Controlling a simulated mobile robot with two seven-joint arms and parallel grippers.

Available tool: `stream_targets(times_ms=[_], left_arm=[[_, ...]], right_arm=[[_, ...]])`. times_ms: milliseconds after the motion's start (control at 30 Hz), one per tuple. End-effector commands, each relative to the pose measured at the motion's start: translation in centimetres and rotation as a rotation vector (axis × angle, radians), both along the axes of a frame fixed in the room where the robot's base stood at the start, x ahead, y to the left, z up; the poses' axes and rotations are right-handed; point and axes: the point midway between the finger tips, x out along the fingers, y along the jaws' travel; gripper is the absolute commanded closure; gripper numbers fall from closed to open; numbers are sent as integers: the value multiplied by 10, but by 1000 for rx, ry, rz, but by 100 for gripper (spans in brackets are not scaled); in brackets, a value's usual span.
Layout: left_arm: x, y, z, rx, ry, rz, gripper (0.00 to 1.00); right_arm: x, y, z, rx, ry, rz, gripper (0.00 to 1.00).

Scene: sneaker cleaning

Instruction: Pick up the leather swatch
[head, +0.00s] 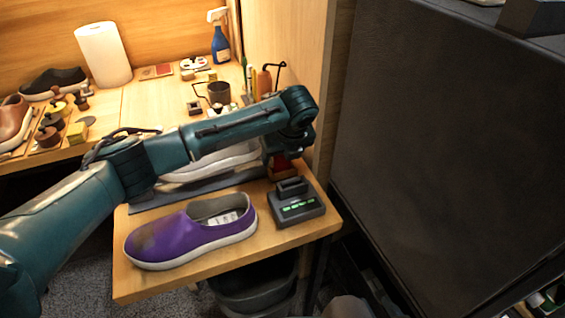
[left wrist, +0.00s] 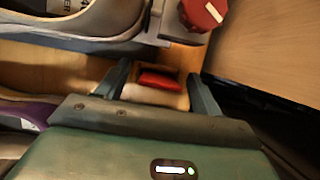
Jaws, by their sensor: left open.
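My left gripper (head: 283,150) points down over the right rear part of the small table in the head view. In the left wrist view, the open left gripper (left wrist: 157,72) has one finger on each side of a small red piece (left wrist: 160,81) with a pale band beside it. The red piece may be the leather swatch, but I cannot tell for sure. I cannot tell if the fingers touch it. In the head view a dark red patch (head: 286,168) shows just under the gripper. My right gripper is not in view.
A purple shoe (head: 190,236) and a black device with a green display (head: 298,205) stand at the small table's front. A pale shoe (head: 212,162) lies behind, partly hidden by my arm. A red knob-like thing (left wrist: 203,12) is close to the fingers. A wooden panel (head: 290,60) rises behind.

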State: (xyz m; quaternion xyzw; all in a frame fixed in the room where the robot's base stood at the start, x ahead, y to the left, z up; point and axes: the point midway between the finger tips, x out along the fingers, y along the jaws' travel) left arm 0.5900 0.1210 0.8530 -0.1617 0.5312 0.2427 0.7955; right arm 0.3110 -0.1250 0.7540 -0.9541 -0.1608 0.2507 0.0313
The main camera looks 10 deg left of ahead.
Motion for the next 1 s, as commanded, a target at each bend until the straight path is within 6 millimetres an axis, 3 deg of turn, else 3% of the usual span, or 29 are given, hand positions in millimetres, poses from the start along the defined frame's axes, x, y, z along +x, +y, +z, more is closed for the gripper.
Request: stream_targets(times_ms=[600, 867, 1000], left_arm=[[0, 0, 0, 0, 0, 0, 80], [0, -1, 4, -1, -1, 1, 80], [1, -1, 23, -3, -3, -1, 80]], right_arm=[[1, 0, 1, 2, -2, -2, 64], [1, 0, 2, 3, -2, -1, 64], [1, 0, 3, 1, -3, -2, 64]])
